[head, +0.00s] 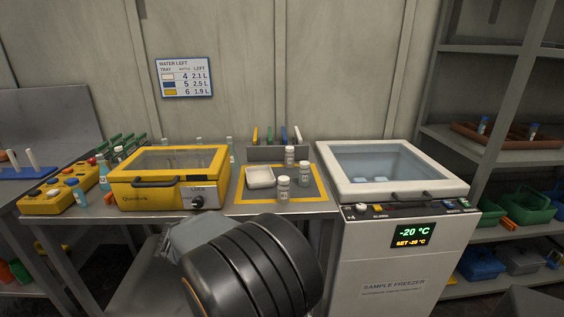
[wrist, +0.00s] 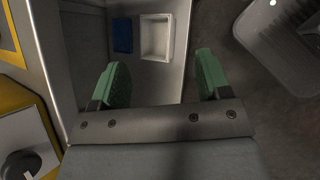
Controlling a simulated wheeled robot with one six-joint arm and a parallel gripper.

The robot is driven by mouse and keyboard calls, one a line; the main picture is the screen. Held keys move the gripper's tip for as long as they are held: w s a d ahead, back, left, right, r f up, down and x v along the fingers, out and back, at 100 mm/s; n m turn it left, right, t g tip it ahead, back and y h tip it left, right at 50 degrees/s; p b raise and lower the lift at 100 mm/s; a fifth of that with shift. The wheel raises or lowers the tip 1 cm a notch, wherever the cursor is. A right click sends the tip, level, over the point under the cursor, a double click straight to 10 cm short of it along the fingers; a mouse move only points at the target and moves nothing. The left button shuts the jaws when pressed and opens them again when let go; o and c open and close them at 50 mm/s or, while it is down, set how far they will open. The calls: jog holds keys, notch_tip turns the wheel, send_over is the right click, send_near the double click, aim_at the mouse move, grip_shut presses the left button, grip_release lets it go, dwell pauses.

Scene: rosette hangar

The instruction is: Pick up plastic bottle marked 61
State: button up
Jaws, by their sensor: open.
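Three white-capped bottles with pale labels stand upright on the yellow-bordered mat (head: 247,196): a back one (head: 289,156), a right one (head: 303,172) and a front one (head: 283,189). Their marks are too small to read, so I cannot tell which is 61. My gripper (wrist: 160,64) is open and empty in the wrist view, its green fingers spread wide. It points down past the bench's front edge, with no bottle between the fingers. In the head view my dark wrist is in front of the bench and the fingers are hidden.
A white tray (head: 261,177) shares the mat. The yellow-lidded box (head: 168,165) stands left, the sample freezer (head: 395,175) right. A rack (head: 277,153) is behind the bottles. In the wrist view, a white bin (wrist: 145,40) and blue item (wrist: 123,36) lie below.

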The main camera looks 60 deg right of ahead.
aim_at(279, 191)
jog(key=w+d+r+n+g+h+p, duration=0.2)
jog(key=d+r+n+h+p, duration=0.35)
jog(key=d+r+p, duration=0.65)
jog(key=shift+n+y, duration=0.25)
jog(key=shift+n, duration=0.2)
jog(key=b+x, duration=0.1)
jog(key=x, duration=0.3)
jog(key=r+b+x, duration=0.1)
jog(key=x, duration=0.1)
jog(key=shift+s+d+f+b, duration=0.1)
jog(key=shift+s+d+b, duration=0.2)
jog(key=shift+d, duration=0.1)
jog(key=shift+w+x, duration=0.1)
jog(key=shift+x, duration=1.5)
jog(key=shift+w+x, duration=0.15)
jog(key=shift+x, duration=1.45)
jog(key=shift+c, duration=0.2)
jog(key=c, duration=1)
jog(key=shift+o, duration=0.2)
